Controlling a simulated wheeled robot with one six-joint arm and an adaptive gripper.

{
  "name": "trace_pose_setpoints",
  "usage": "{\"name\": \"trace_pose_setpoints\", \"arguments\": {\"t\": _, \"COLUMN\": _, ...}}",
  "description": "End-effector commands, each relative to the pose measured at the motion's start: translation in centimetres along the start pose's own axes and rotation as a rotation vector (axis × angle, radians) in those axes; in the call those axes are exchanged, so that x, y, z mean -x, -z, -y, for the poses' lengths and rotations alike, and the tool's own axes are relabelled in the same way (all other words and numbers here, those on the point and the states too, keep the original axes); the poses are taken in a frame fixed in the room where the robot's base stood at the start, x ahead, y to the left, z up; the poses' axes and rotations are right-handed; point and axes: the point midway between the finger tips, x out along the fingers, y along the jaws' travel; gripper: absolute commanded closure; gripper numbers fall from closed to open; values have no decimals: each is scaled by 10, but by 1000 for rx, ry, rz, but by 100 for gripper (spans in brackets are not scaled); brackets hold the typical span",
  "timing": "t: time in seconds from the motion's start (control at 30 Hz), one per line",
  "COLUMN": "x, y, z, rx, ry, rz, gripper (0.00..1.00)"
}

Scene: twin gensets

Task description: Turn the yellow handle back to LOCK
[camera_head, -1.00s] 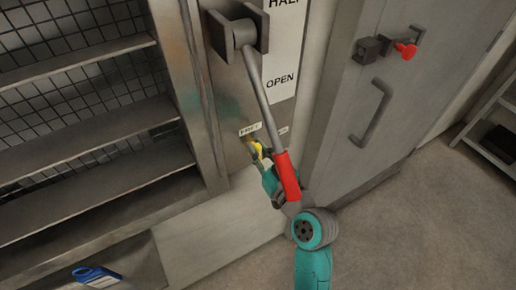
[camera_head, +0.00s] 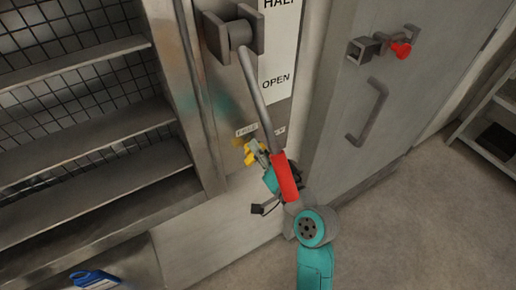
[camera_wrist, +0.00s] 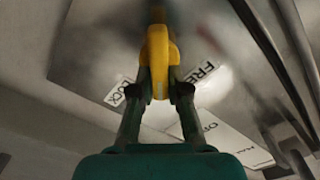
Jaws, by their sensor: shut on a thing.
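The yellow handle (camera_wrist: 158,50) points toward the camera in the wrist view. My gripper (camera_wrist: 159,88) is shut on it, one finger on each side. The LOCK label (camera_wrist: 117,92) lies left of the handle and the FREE label (camera_wrist: 208,76) lies right of it. In the head view the yellow handle (camera_head: 249,152) shows just below the FREE label (camera_head: 246,130). There my gripper (camera_head: 261,156) reaches it from the lower right, partly hidden behind a red grip.
A long grey lever (camera_head: 258,95) with a red grip (camera_head: 286,178) hangs close in front of my gripper. An OPEN plate (camera_head: 276,82) is behind it. A cabinet door with a grey pull handle (camera_head: 368,112) stands right; open shelves (camera_head: 90,125) are left.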

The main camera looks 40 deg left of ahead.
Motion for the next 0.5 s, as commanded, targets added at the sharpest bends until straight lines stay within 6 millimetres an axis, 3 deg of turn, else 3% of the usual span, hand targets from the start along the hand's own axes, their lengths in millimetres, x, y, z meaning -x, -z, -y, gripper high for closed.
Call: {"name": "trace_pose_setpoints", "arguments": {"t": 0.5, "x": 0, "y": -2, "z": -8, "rx": -472, "ry": -1, "rz": -1, "gripper": 100}}
